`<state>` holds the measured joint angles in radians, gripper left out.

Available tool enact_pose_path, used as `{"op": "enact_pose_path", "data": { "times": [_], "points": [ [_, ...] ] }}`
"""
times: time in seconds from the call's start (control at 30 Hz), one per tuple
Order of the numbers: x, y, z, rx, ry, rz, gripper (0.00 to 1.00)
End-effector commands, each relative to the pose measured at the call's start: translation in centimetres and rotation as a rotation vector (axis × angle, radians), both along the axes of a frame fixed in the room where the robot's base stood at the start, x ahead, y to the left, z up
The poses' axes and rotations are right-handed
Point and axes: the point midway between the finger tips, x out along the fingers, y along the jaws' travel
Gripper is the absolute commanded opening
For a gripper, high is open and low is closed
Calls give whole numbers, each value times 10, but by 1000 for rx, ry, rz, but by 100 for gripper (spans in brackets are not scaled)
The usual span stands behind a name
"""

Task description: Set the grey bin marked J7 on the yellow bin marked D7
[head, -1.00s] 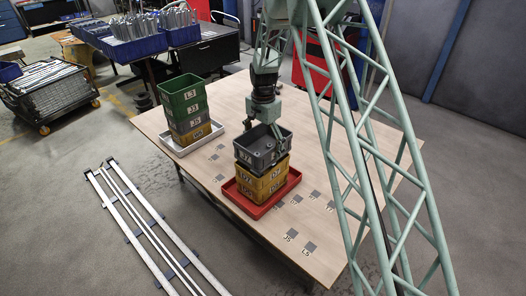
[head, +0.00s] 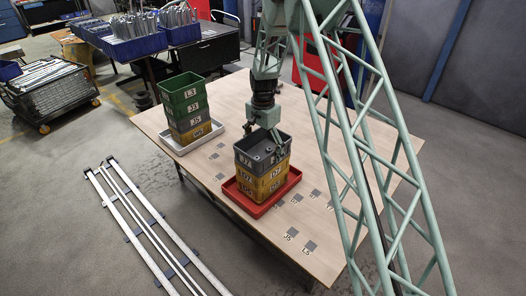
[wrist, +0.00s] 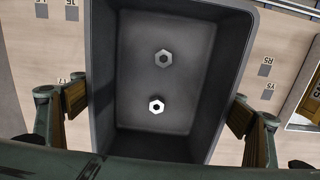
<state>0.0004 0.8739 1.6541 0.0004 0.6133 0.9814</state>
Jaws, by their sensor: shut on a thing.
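The grey bin marked J7 (head: 243,161) is upright over the yellow bin marked D7 (head: 246,178), lined up with it, and I see no gap between them. The yellow bin stands on another yellow bin (head: 249,193) in a red tray (head: 262,208). My gripper (head: 267,137) is at the top of the grey bin, shut on it. In the wrist view, the fingers of my gripper (wrist: 157,108) are on both sides of the grey bin (wrist: 135,145), which holds two hex nuts (wrist: 157,106).
A stack with a green bin marked L3 (head: 184,100) on top stands in a white tray (head: 205,139) to the left. Small grey marked squares (head: 309,246) lie on the wooden table (head: 310,160). The table between the two trays is mostly clear.

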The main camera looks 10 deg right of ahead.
Motion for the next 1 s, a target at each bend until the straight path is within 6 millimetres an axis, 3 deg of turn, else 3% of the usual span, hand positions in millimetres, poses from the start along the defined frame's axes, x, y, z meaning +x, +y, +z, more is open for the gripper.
{"op": "enact_pose_path", "data": {
  "times": [0.37,0.4,0.5,1.0],
  "points": [
    [0,0,-4,1,-1,0,77],
    [0,0,-4,0,0,0,93],
    [0,0,-4,0,0,0,100],
    [0,0,7,0,-1,0,100]
  ]
}}
